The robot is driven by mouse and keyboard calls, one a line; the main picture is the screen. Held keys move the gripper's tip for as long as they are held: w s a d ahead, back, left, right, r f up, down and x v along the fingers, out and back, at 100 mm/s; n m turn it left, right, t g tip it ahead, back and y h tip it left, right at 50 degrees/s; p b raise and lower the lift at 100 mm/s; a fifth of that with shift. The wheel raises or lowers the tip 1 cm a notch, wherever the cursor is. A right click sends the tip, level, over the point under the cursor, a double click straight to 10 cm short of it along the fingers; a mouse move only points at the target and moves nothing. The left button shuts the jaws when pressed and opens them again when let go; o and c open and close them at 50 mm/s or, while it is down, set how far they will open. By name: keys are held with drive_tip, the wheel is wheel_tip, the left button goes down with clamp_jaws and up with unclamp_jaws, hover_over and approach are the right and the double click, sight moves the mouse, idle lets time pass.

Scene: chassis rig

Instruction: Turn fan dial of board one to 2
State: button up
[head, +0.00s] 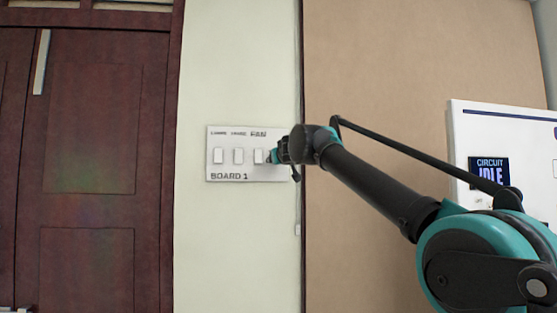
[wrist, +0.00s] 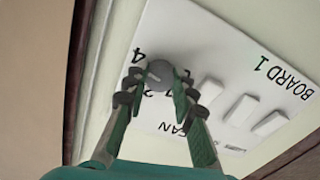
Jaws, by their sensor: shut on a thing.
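Board one (head: 223,169) is a white panel on the pale wall, lettered BOARD 1; it also shows upside down in the wrist view (wrist: 190,35). Its fan dial (wrist: 160,74) is a grey round knob with a small light mark, and the digits 4 and 2 are readable near it. My gripper (head: 273,156) is at the right part of the board and hides the dial in the head view. In the wrist view the two fingers (wrist: 158,88) are shut on the dial, one on each side. I cannot tell which number the dial points to.
Several white rocker switches (head: 238,156) sit in a row on the board, close to the dial. A dark red door (head: 90,160) is at the left. A brown panel (head: 400,60) and a white box with a screen reading CIRCUIT IDLE (head: 489,172) are at the right.

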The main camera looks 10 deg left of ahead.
clamp_jaws()
drive_tip(key=n, duration=1.9)
drive_tip(key=shift+n, duration=0.3)
idle(0.5)
drive_tip(key=o, duration=0.9)
unclamp_jaws()
